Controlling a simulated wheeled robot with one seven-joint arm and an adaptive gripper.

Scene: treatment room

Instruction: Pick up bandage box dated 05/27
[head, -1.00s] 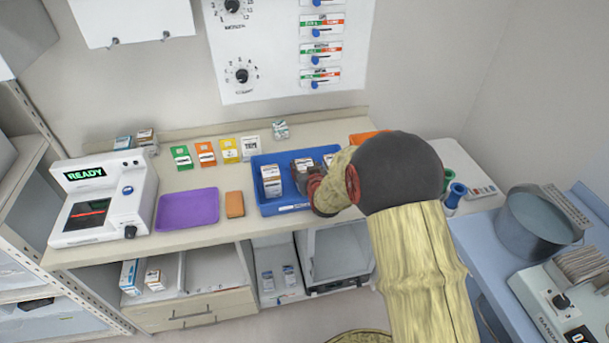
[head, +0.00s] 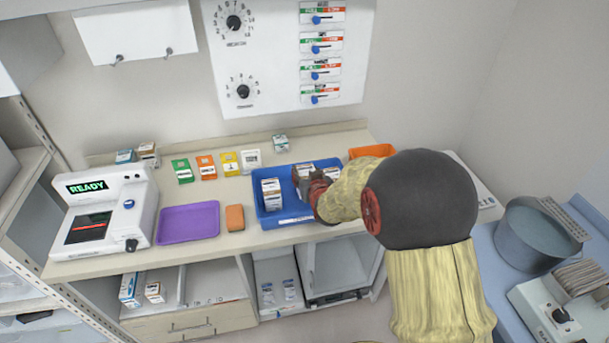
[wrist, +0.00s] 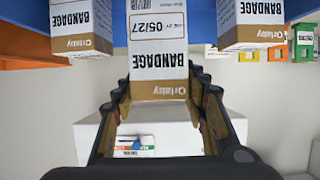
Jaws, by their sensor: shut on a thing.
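The bandage box dated 05/27 (wrist: 158,50) is white with a tan band and shows upside down in the middle of the wrist view. My gripper (wrist: 160,88) has its fingers on either side of this box and is shut on it. Two more bandage boxes flank it in the wrist view, one at the left (wrist: 82,25) and one at the right (wrist: 250,22); no dates show on them. In the head view, my gripper (head: 316,187) is at the blue bin (head: 285,221), and it partly hides the boxes there. One bandage box (head: 271,193) stands at the bin's left.
A purple tray (head: 188,223), an orange block (head: 235,217) and a scanner reading READY (head: 103,210) are left of the bin. An orange bin (head: 371,151) is behind my arm at the right.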

